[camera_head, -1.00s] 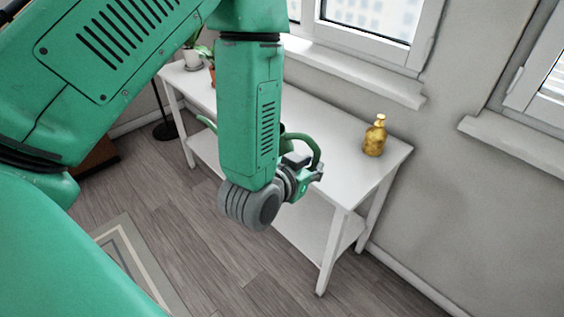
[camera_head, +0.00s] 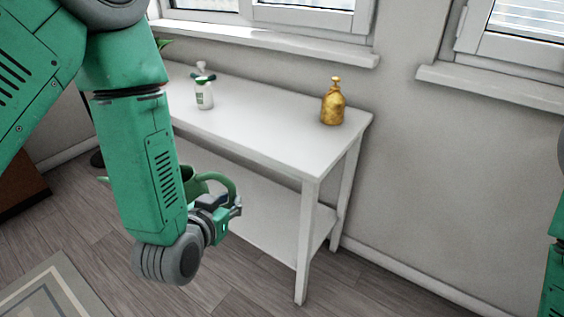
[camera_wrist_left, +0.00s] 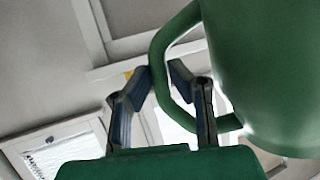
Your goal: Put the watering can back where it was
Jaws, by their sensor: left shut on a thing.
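The green watering can (camera_head: 191,186) is partly hidden behind my left forearm in the head view. Its curved handle shows to the right of the arm and its spout tip to the left. My left gripper (camera_head: 236,207) is at the handle, in front of the white table's (camera_head: 262,125) front edge. In the left wrist view, the can body (camera_wrist_left: 265,70) fills the upper right, and the gripper's fingers (camera_wrist_left: 160,75) are shut on the handle. Of my right arm only a green part shows at the right edge; its gripper is out of view.
A gold bottle (camera_head: 332,103) stands near the table's right end. A white and green spray bottle (camera_head: 204,92) stands further left. The tabletop between them is clear. The table has a lower shelf (camera_head: 262,208) and legs. A rug (camera_head: 52,292) lies at the lower left.

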